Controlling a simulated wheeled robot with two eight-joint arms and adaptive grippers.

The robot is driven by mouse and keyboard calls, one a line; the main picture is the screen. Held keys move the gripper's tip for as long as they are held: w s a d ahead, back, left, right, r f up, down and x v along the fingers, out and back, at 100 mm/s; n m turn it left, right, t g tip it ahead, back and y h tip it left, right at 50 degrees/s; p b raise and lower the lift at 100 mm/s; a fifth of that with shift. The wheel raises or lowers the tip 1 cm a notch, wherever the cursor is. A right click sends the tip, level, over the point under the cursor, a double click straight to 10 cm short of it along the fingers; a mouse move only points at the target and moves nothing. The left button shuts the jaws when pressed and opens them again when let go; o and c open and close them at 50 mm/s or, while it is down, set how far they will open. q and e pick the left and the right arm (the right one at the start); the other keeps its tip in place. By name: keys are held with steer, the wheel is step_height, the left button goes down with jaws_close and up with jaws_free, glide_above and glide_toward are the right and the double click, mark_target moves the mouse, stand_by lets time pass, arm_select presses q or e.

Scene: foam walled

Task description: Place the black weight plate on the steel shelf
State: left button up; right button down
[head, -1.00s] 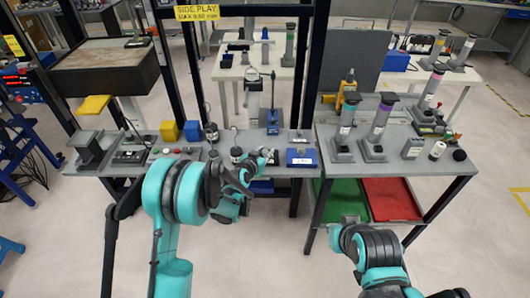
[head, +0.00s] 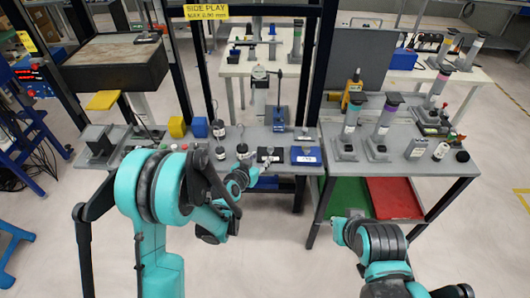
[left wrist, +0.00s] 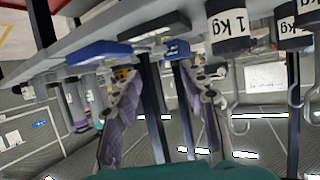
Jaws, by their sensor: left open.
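A flat black piece with a white label (head: 269,155), which looks like the black weight plate, lies on the grey bench (head: 290,170) beside a blue block. In the left wrist view, a dark flat piece (left wrist: 155,32) shows at the bench edge, beyond my fingers. My left gripper (head: 252,176) is at the bench's front edge, a little in front and to the left of the black piece, not touching it. In the left wrist view, its two fingers (left wrist: 165,78) are apart with nothing between them. I cannot tell which surface is the steel shelf.
A blue block (head: 306,156) lies right of the black piece. Black-and-white 1 kg weights (left wrist: 228,28) stand to its left. A dial stand (head: 278,115) is behind. The right bench (head: 440,168) holds several cylinders on bases, above green (head: 345,197) and red (head: 395,197) trays.

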arm_select(q)
steer(key=s+a+r+n+g+y, duration=0.1)
steer(key=s+a+r, duration=0.2)
steer(key=s+r, duration=0.2)
steer(key=s+a+r+g+y, duration=0.1)
steer(key=s+a+r+g, duration=0.1)
steer(key=s+a+r, duration=0.3)
steer(key=s+a+n+g+y, duration=0.1)
steer(key=s+a, duration=0.2)
steer(key=s, duration=0.7)
steer(key=s+a+n+g+y, duration=0.1)
steer(key=s+a+n+y, duration=0.1)
steer(key=s, duration=0.8)
steer(key=shift+a+r+g, duration=0.2)
steer(key=shift+a+g, duration=0.1)
steer(key=shift+a, duration=0.4)
